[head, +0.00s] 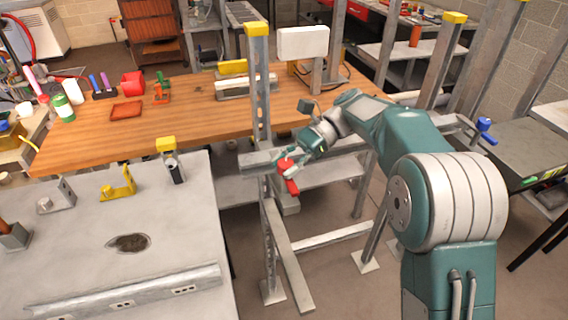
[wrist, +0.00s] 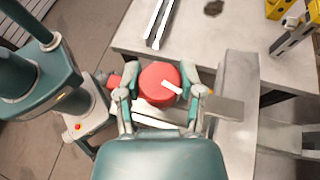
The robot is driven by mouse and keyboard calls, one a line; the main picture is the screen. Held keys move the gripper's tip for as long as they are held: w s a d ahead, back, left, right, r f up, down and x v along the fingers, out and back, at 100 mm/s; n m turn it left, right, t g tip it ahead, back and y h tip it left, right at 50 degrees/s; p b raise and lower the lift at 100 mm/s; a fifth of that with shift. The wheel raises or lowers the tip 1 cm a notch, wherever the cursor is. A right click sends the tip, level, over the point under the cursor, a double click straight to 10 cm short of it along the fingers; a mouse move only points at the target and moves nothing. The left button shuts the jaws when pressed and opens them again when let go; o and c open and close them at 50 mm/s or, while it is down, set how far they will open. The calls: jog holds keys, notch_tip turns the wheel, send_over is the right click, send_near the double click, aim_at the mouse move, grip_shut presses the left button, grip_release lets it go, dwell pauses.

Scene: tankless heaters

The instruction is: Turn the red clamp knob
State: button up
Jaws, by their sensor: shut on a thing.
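The red clamp knob (wrist: 158,84) is round with a white bar mark, and shows between my gripper's fingers in the wrist view. The white mark runs slantwise, down to the right. My gripper (wrist: 161,98) has one finger on each side of the knob and is shut on it. In the head view, my gripper (head: 287,168) is at the metal upright post, beside the red part (head: 291,186). The fingers partly hide the knob there.
The metal post (head: 258,100) with a yellow cap stands by the wooden workbench (head: 190,122). A grey table (head: 75,235) with brackets and a long metal rail (head: 120,292) is at left. A blue-knobbed clamp (head: 485,127) is at right.

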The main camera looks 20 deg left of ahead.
jog(key=shift+w+n+g+h, duration=0.15)
jog(key=shift+n+g+h, duration=0.15)
jog(key=shift+n+h, duration=0.25)
jog(key=shift+r, duration=0.1)
jog(key=o, duration=1.2)
jog(key=shift+n+g, duration=0.25)
jog(key=shift+g, duration=0.05)
